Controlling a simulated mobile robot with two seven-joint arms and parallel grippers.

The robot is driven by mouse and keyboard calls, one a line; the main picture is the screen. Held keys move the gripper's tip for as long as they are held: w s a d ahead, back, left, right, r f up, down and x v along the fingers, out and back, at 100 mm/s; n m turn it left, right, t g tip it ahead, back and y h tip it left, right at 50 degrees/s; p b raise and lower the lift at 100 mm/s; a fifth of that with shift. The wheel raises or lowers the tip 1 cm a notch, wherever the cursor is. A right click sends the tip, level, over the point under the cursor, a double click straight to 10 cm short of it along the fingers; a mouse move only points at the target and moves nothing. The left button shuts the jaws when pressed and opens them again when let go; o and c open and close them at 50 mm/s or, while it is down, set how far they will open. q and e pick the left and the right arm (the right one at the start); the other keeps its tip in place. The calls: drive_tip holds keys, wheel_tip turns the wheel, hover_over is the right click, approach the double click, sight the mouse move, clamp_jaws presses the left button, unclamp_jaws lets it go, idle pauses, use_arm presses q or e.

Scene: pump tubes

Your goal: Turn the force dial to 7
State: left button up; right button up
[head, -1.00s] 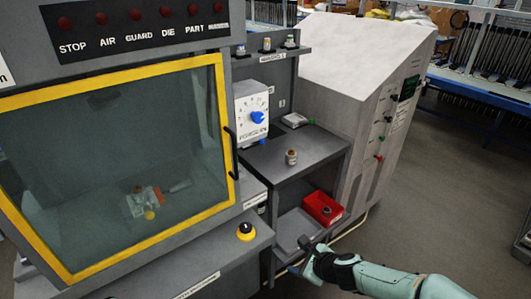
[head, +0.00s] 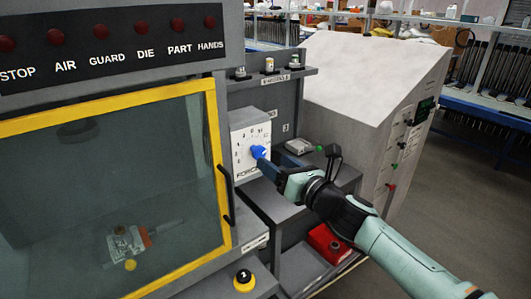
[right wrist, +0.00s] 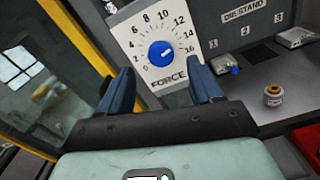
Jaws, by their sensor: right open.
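The force dial is a round blue knob (head: 258,152) on a white plate (head: 246,138) with black numbers and the word FORCE. In the right wrist view the knob (right wrist: 162,53) shows whole, with a short white mark toward the right-hand numbers; the exact number is hard to tell. My right gripper (head: 276,164) points at the knob from the right. In the right wrist view its two blue fingers (right wrist: 160,72) are open, one to each side of the knob and slightly short of it. Nothing is between them. My left gripper is not in view.
A yellow-framed machine window (head: 222,150) with a dark handle stands left of the dial. A grey shelf (right wrist: 270,72) lies to the right, with a small brown-topped jar (right wrist: 273,95) on it. A red bin (head: 328,243) is below my right arm.

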sight(261, 153)
drive_tip(key=p+x, duration=0.1)
drive_tip(key=x, duration=0.4)
drive_tip(key=shift+w, duration=0.1)
drive_tip(key=c, duration=1)
